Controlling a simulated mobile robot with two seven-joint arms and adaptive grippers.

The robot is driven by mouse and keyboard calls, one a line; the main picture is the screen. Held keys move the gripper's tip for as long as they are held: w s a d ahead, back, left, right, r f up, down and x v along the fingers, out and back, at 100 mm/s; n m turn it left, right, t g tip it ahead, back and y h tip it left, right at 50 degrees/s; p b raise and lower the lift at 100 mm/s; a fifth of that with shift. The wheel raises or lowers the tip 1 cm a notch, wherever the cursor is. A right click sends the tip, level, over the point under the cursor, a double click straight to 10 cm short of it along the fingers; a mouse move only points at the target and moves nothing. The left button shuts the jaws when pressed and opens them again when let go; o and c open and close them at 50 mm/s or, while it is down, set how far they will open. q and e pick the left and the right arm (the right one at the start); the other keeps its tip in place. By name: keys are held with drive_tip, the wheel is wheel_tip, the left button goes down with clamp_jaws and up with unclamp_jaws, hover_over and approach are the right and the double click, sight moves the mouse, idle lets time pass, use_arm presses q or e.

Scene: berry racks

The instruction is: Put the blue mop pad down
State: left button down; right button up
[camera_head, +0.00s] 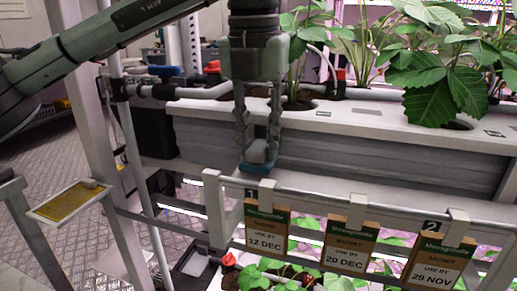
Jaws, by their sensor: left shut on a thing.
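My left gripper (258,142) points straight down in front of the white planting trough, with its two fingers closed around a small grey block. The blue mop pad (256,169) shows as a thin blue strip under that block, between and just below the fingertips. The pad is seen nearly edge-on, just above or behind the white rail with the hanging cards. I cannot tell whether it touches anything below. My right gripper is not in view.
A white trough (340,150) with strawberry plants (446,78) spans the back. Hanging sachet cards (267,229) line the front rail (380,192), with more plants below. A yellow card (62,203) on a plate is at left. A blue object (165,71) lies farther back.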

use_arm(q)
drive_tip(key=shift+f, duration=1.1)
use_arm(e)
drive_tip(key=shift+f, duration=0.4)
use_arm(q)
drive_tip(key=shift+f, duration=0.1)
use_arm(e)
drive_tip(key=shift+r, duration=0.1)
use_arm(q)
drive_tip(key=c, duration=1.7)
unclamp_jaws()
drive_tip(key=shift+o, duration=2.1)
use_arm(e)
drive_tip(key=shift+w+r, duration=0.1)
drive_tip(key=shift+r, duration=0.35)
